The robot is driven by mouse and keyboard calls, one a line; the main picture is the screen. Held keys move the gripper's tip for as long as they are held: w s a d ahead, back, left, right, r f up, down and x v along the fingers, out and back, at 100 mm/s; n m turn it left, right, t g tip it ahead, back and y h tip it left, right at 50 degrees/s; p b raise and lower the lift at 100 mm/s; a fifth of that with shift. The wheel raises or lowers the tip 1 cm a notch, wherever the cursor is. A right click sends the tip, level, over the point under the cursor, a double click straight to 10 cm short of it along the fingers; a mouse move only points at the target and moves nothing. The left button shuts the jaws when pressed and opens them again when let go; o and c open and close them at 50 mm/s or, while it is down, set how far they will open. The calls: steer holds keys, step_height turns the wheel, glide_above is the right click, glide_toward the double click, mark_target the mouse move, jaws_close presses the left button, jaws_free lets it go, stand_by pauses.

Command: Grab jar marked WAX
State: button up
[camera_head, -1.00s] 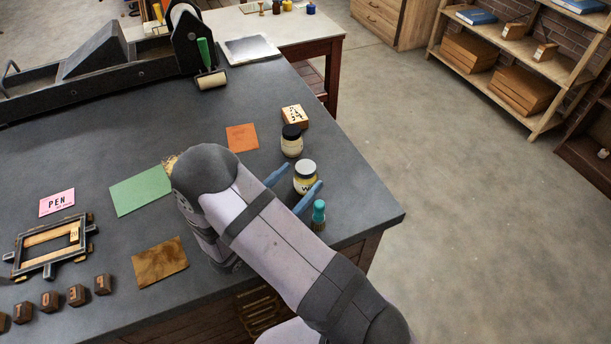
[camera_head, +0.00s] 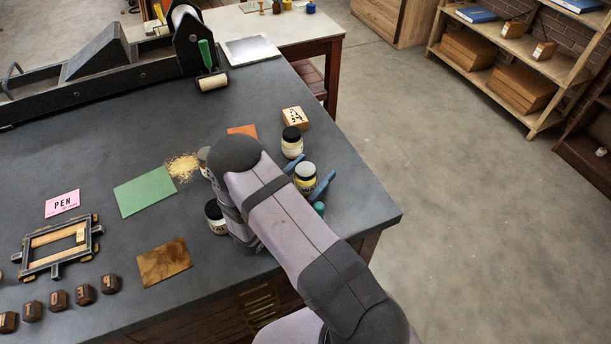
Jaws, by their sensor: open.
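A jar with a white lid and a pale label (camera_head: 305,179) stands upright near the right edge of the dark table. Its lettering is partly readable, and in the earlier frame it starts with W. My gripper (camera_head: 306,177) is open, its blue fingers showing on either side of this jar. I cannot tell whether the fingers touch it. My arm covers part of the gripper and the area just left of the jar.
A black-lidded jar (camera_head: 292,143) stands just behind. A teal-capped bottle (camera_head: 319,208) is close in front, partly hidden. Another black-lidded jar (camera_head: 214,217) and a partly hidden jar (camera_head: 203,156) are left of my arm. A stamp block (camera_head: 295,118) lies farther back.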

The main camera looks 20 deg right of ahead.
steer(key=shift+w+d, duration=0.25)
steer(key=shift+d, duration=0.15)
steer(key=c, duration=1.3)
steer(key=shift+c, duration=0.2)
steer(key=shift+r, duration=0.2)
step_height(320, 180, up, 10)
steer(key=b, duration=0.2)
steer(key=shift+f, duration=0.15)
